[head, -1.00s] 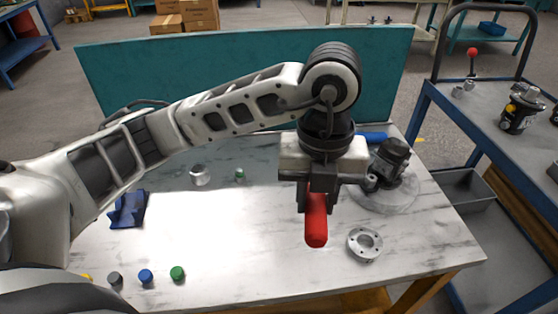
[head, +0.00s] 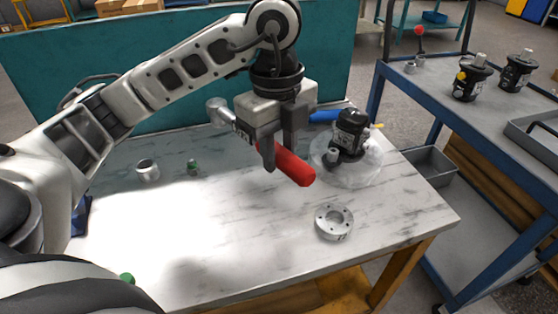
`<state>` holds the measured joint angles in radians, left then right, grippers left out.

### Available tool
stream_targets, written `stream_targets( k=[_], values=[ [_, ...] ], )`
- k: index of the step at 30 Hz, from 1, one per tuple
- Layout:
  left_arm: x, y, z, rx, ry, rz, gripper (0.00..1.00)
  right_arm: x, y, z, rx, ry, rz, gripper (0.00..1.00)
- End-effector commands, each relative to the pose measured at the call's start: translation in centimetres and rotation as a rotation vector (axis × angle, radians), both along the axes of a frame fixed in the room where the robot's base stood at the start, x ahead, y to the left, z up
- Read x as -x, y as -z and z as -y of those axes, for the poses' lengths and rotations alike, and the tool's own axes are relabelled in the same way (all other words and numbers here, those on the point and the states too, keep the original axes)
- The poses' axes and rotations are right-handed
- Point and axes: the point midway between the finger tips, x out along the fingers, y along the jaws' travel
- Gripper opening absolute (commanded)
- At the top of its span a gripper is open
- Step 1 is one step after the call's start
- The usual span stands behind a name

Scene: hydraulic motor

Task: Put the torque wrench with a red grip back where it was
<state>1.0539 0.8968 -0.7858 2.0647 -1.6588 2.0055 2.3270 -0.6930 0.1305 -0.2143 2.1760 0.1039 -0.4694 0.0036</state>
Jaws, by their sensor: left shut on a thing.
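The torque wrench (head: 295,166) has a red grip and a silver head that shows behind the gripper at the upper left. My left gripper (head: 277,150) is shut on it and holds it above the white marble-patterned table (head: 230,240). The red grip points toward the front right and the wrench lies at a slant. The part of the wrench between the fingers is hidden. My right gripper is not in view.
A black motor (head: 350,131) stands on a round clear base (head: 365,168) at the table's right. A metal flange ring (head: 334,222) lies in front. A blue cart (head: 470,120) with more motors (head: 472,77) stands at right. A teal panel (head: 120,70) borders the table's back.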

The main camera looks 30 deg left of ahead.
Motion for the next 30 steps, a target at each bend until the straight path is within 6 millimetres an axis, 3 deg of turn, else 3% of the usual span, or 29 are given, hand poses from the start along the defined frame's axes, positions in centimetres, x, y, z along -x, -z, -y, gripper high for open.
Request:
stream_targets(
  k=[5, 12, 20, 27, 30],
  values=[
    [-3.9, 1.9, -2.2, -0.001, -0.001, -0.002, 0.0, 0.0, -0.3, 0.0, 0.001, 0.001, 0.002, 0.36],
    [-6.4, 5.9, -3.6, -0.001, 0.006, 0.0, 0.0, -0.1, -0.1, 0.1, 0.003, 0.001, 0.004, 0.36],
    [-7.5, 7.3, -4.2, 0.0, 0.007, 0.0, 0.0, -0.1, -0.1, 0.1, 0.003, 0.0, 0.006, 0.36],
    [-7.8, 10.5, -4.4, -0.001, 0.009, 0.001, 0.0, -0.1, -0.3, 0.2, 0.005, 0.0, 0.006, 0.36],
    [-7.8, 10.7, -4.4, -0.001, 0.01, 0.003, 0.0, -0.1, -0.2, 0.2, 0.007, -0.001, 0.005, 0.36]
  ],
)
